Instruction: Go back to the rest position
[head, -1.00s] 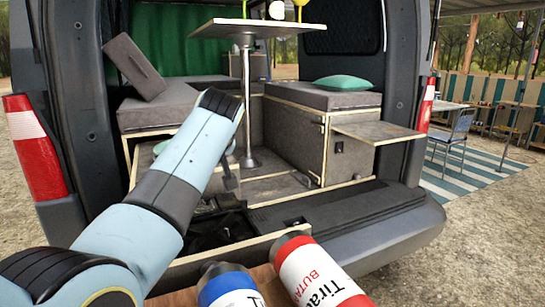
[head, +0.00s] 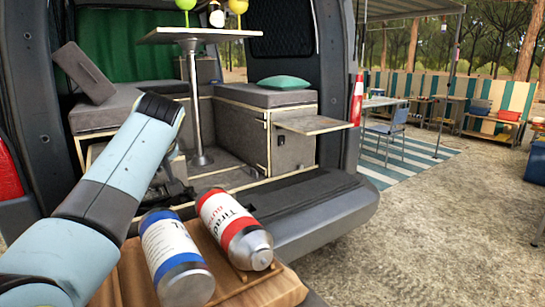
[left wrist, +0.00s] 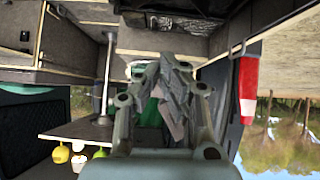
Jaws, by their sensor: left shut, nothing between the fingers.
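My left arm reaches in from the left in the head view, and my left gripper (head: 174,188) shows partly behind its forearm, in front of the van's open rear. In the left wrist view the fingers of my left gripper (left wrist: 167,70) are closed together with nothing between them. My right gripper is in neither view.
A blue-banded canister (head: 172,250) and a red-banded canister (head: 228,222) lie on a wooden board (head: 128,270) close in front. The van's bumper (head: 325,215) is just beyond. A table (head: 197,35) stands inside the van. Open gravel lies to the right.

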